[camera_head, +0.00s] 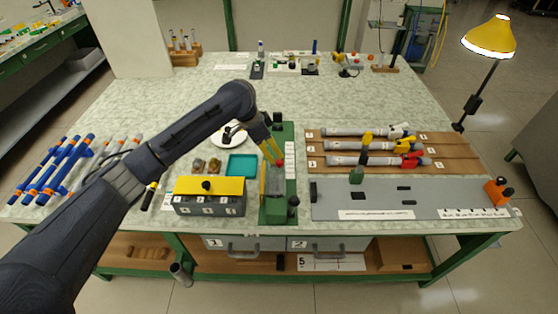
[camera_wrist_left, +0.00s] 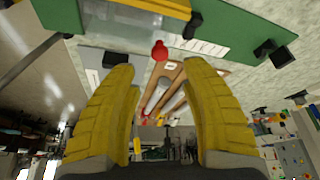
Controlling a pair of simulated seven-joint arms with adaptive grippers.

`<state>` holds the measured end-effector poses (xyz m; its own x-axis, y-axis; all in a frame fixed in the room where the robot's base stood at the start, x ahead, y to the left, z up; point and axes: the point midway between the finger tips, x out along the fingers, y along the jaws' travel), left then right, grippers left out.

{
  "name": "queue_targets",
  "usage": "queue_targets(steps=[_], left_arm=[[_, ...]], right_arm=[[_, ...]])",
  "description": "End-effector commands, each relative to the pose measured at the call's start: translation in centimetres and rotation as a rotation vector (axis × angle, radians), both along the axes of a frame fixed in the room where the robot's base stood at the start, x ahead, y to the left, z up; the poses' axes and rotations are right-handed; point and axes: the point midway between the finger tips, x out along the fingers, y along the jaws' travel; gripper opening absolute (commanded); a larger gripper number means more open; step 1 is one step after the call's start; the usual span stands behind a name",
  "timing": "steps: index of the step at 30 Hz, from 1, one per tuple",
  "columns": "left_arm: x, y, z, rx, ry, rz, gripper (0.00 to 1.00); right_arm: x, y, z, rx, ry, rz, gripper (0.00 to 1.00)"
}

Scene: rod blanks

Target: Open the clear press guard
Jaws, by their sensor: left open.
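The press stands on a green base (camera_head: 283,135) near the middle of the table. Its clear guard (camera_head: 275,180) has a yellow edge and sits at the front part of the base. In the left wrist view the clear guard (camera_wrist_left: 125,22) shows at the top with its yellow frame, and a red knob (camera_wrist_left: 160,50) stands near that frame. My left gripper (camera_head: 272,154) is above the press, its yellow fingers pointing down toward the guard. In the left wrist view its fingers (camera_wrist_left: 160,72) are apart with nothing held; the knob appears just beyond the gap. My right gripper is out of view.
A grey box with a yellow lid (camera_head: 228,186) and a teal tray (camera_head: 242,165) stand left of the press. A wooden rack (camera_head: 450,150) with several rods and a grey panel (camera_head: 380,202) lie to the right. A yellow lamp (camera_head: 490,38) stands at the far right.

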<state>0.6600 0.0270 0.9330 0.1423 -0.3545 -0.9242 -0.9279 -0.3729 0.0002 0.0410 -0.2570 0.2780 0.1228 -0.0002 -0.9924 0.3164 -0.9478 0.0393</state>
Motion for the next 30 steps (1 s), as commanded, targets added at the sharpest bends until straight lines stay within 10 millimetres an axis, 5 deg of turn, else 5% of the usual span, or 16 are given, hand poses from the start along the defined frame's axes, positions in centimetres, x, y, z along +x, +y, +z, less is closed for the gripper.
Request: queue_targets(steps=[12, 30], left_arm=[[0.8, -2.1, -5.3, -0.002, 0.002, 0.001, 0.46], [1.0, -2.4, -6.4, -0.001, 0.0, 0.001, 0.45]], right_arm=[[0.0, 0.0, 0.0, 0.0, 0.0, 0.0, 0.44], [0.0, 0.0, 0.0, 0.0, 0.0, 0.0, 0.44]])
